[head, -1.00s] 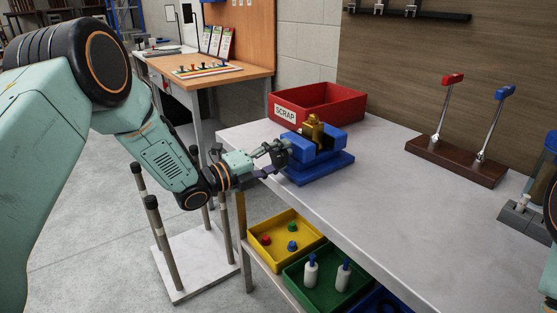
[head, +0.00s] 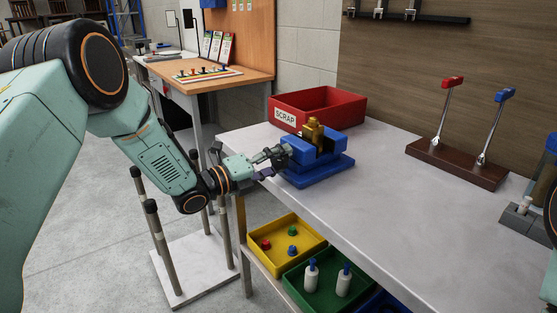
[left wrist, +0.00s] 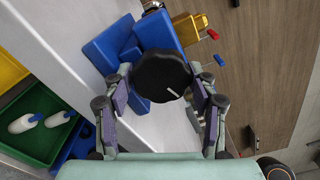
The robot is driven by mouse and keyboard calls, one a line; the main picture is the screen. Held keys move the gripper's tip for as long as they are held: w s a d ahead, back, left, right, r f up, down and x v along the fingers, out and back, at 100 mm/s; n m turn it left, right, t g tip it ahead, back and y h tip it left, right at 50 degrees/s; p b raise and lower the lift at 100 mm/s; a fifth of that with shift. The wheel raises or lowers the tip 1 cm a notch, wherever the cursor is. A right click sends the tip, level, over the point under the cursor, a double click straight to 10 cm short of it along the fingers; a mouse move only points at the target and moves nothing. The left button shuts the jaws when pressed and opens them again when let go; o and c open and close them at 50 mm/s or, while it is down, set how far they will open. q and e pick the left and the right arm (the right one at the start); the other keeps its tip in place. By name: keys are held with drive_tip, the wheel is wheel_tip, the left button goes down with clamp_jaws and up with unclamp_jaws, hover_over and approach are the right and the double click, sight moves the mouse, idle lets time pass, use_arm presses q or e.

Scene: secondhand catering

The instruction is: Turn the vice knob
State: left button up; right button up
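The blue vice (head: 318,172) stands on the workbench near its left edge, with a brass-coloured piece (head: 314,130) in its jaws. In the left wrist view the vice (left wrist: 103,50) lies behind its round black knob (left wrist: 162,76), which has a white mark. My left gripper (head: 277,163) is at the vice's left side. In the left wrist view the fingers of this gripper (left wrist: 161,82) are spread on either side of the knob, close to its rim; firm contact cannot be made out. The knob is mostly hidden by the fingers in the head view. My right gripper is out of view.
A red scrap bin (head: 335,102) stands behind the vice. A wooden base with two levers (head: 458,162) is at the right. Yellow (head: 312,237) and green (head: 295,292) trays sit below the bench's front edge. The bench middle is clear.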

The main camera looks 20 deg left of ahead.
use_arm(q)
drive_tip(key=o, duration=0.4)
drive_tip(key=shift+s+a, duration=0.2)
drive_tip(key=shift+w+d, duration=0.15)
drive_tip(key=shift+w, duration=0.1)
drive_tip(key=v, duration=1.2)
drive_tip(key=shift+w, duration=0.1)
drive_tip(key=shift+x, duration=5.85)
